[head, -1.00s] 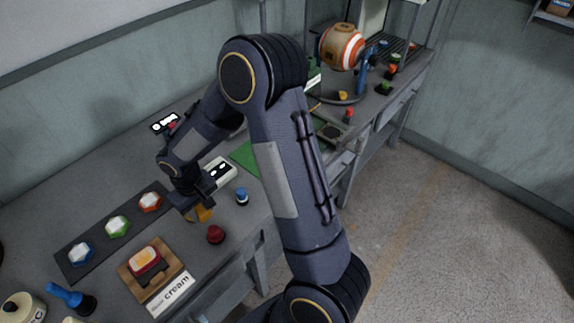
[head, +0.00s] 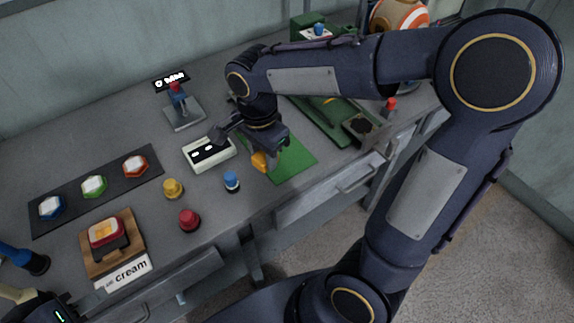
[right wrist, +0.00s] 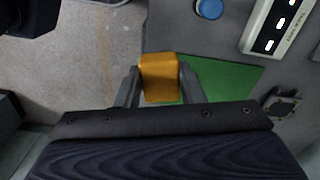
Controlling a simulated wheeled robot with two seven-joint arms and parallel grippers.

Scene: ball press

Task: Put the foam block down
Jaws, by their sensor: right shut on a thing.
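The foam block appears to be the orange-yellow block (head: 261,162), with rounded edges. My right gripper (head: 268,156) is shut on it, fingers pointing down, near the left part of the green mat (head: 296,164). In the right wrist view the block (right wrist: 160,77) sits between the two fingertips (right wrist: 160,82), with mat and grey floor showing behind it. I cannot tell how far the block is above the surface. A dark part of my left gripper (head: 42,308) shows at the bottom left; its fingers are not clear.
A blue-topped knob (head: 231,181) and a white box with lit displays (head: 209,152) stand left of the mat. A yellow knob (head: 172,188) and a red knob (head: 189,220) stand further left. A green board (head: 330,118) lies behind right. The mat's front part is bare.

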